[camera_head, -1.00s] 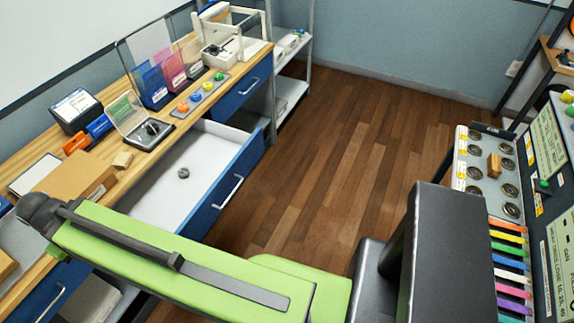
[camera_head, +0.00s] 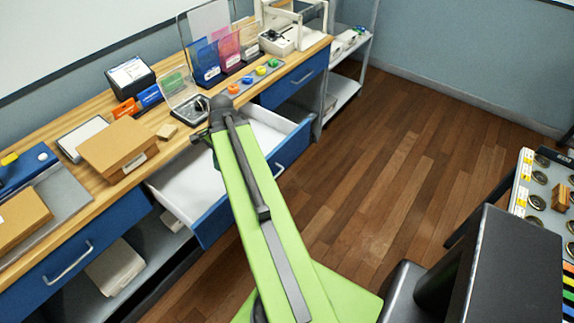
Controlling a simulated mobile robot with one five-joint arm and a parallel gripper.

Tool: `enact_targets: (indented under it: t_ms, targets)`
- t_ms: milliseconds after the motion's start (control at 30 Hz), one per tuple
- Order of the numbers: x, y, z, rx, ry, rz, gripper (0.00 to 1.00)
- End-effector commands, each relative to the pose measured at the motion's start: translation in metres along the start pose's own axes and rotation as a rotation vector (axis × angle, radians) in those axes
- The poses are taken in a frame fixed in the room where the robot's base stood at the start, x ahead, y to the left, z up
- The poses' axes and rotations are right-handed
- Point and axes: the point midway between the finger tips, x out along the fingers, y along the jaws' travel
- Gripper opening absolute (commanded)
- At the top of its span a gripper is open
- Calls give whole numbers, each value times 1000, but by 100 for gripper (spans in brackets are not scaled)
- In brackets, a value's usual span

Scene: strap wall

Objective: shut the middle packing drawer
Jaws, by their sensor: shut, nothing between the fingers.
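The middle packing drawer (camera_head: 213,222) stands pulled out from under the wooden bench, with a white inside and a blue front. My green arm (camera_head: 252,185) crosses in front of it and hides the middle of its front and part of its inside. The drawer's handle (camera_head: 280,171) shows just right of the arm. The dark joint at the arm's far end is over the back of the drawer by the bench edge.
The left drawer (camera_head: 85,262) and right drawer (camera_head: 293,80) are shut. The bench (camera_head: 190,145) holds a cardboard box (camera_head: 118,147), an open clear-lidded case (camera_head: 185,103) and coloured buttons (camera_head: 247,79). A control panel (camera_head: 540,185) stands at right. The wooden floor between is clear.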

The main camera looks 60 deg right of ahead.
Motion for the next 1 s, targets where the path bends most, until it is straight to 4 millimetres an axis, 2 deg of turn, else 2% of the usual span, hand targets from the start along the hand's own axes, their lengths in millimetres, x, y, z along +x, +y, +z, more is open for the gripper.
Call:
enact_targets:
  t_ms: [33, 100, 200, 300, 400, 500, 667, 767, 1000]
  targets:
    - [6, 21, -46, 221, 0, -32, 0]
    - [2, 50, -99, 528, -9, -80, 0]
    - [-5, 92, -159, 906, -28, -141, 0]
    - [-12, 131, -203, 1201, -50, -194, 0]
    - [-17, 159, -229, 1396, -71, -230, 0]
    - [-21, 172, -240, 1490, -83, -247, 0]
    - [-20, 174, -243, 1510, -86, -251, 0]
    - [-8, 172, -244, 1507, -85, -250, 0]
    - [44, 162, -249, 1504, -84, -250, 0]
